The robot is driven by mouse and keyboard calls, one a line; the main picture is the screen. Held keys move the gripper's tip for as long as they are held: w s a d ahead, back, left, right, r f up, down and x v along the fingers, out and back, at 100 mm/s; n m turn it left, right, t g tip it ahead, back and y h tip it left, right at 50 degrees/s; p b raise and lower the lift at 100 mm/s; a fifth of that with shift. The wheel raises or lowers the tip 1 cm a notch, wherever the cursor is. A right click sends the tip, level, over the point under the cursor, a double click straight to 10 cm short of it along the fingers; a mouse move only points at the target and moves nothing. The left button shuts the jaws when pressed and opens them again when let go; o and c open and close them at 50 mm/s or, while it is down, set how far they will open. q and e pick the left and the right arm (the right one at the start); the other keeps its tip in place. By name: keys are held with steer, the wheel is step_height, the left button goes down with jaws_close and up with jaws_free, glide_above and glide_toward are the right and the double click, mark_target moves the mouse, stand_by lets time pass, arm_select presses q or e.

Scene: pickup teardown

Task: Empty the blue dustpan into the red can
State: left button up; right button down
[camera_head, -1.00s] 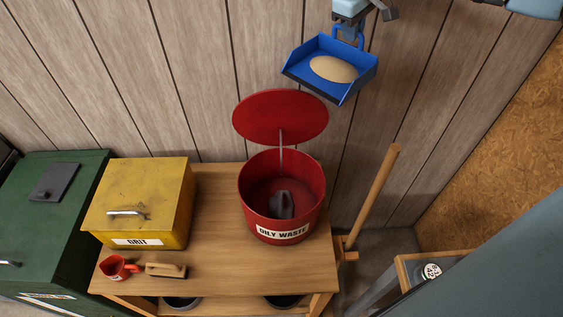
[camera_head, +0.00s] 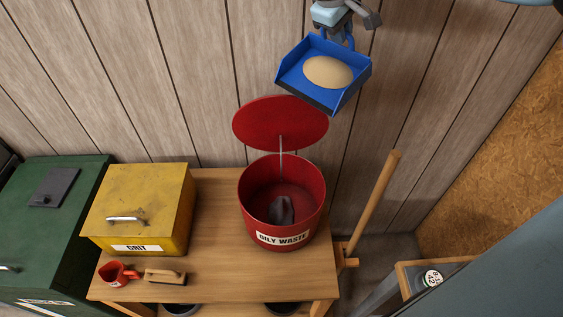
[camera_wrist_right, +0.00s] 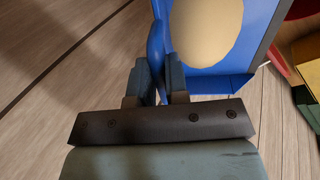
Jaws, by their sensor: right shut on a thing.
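The blue dustpan (camera_head: 350,88) holds a tan heap (camera_head: 328,72) and is up high at the top of the head view, above and a little right of the red can. My right gripper (camera_head: 347,38) is shut on its handle. In the right wrist view the fingers (camera_wrist_right: 160,85) close on the blue handle, with the dustpan (camera_wrist_right: 205,84) and heap beyond. The red can (camera_head: 261,229), labelled OILY WASTE, stands on the wooden bench with its round lid (camera_head: 280,123) raised. A dark crumpled thing (camera_head: 282,210) lies inside the can. My left gripper is not in view.
A yellow GRIT box (camera_head: 140,205), a red scoop (camera_head: 117,274) and a brush (camera_head: 165,277) sit on the bench (camera_head: 215,240) left of the can. A green bin (camera_head: 45,215) stands further left. A wooden pole (camera_head: 375,205) leans right of the can.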

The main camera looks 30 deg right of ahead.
steer(key=shift+s+a+r+t+h, duration=0.45)
steer(key=shift+s+a+r+h, duration=0.65)
steer(key=shift+a, duration=1.55)
steer(key=shift+s+a+r+t+h, duration=0.6)
steer(key=shift+a+h, duration=0.9)
steer(key=shift+a, duration=1.15)
steer(key=w+d+y, duration=0.1)
steer(key=d, duration=0.2)
steer(key=w+d+f+g+y, duration=0.1)
steer(key=d+y, duration=0.1)
steer(key=d, duration=0.1)
steer(key=w+d+f+g+y, duration=0.1)
steer(key=d, duration=0.2)
steer(key=shift+f, duration=0.25)
steer(key=w+d+f+g+y, duration=0.15)
steer(key=d+f+y, duration=0.3)
steer(key=d, duration=0.45)
steer(key=shift+w+a+r, duration=0.1)
steer(key=shift+w+r, duration=0.15)
steer(key=shift+r, duration=0.9)
steer(key=shift+w+a+r, duration=0.1)
steer(key=shift+w+r, duration=0.1)
steer(key=shift+r, duration=0.95)
